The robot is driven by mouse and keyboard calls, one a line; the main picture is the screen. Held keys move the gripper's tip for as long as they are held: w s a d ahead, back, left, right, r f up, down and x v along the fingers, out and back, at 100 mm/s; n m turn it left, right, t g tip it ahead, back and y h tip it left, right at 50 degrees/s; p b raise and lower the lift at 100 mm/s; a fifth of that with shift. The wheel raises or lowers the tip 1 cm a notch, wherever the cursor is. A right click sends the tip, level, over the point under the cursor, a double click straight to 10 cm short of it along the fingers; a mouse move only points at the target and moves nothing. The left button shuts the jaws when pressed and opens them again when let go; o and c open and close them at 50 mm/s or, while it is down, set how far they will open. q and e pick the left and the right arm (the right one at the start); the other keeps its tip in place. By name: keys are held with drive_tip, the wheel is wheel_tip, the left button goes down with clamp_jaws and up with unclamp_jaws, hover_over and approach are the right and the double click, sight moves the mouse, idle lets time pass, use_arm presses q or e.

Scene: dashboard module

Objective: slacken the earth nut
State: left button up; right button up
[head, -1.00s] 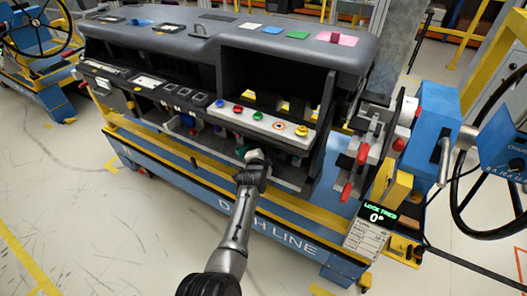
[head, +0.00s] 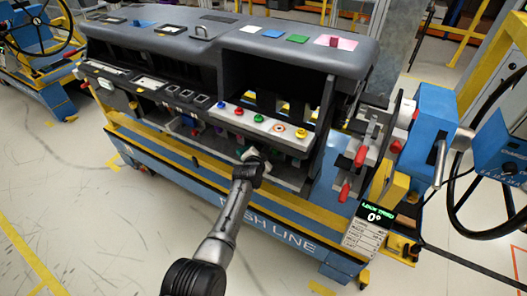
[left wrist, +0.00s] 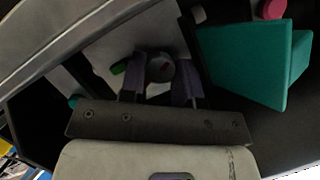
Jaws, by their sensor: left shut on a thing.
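The dashboard module (head: 265,50) stands on the blue and yellow line cart. My left gripper (head: 251,155) reaches into the open lower bay under the button strip, and its fingers are too small to make out in the head view. In the left wrist view, the two fingers of my left gripper (left wrist: 158,82) are shut on a round grey piece (left wrist: 160,68) with a small red mark. It may be the earth nut; I cannot tell for sure. A green bit shows beside the left finger. My right gripper is not in view.
A teal block (left wrist: 245,65) stands close to the right of the fingers. A strip with coloured buttons (head: 262,122) overhangs the bay. Red-handled clamps (head: 358,165) and a display reading "LOCK TRIED 0°" (head: 376,212) are at the right. Clear floor lies at front left.

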use_arm(q)
drive_tip(key=o, duration=0.8)
drive_tip(key=shift+o, duration=0.6)
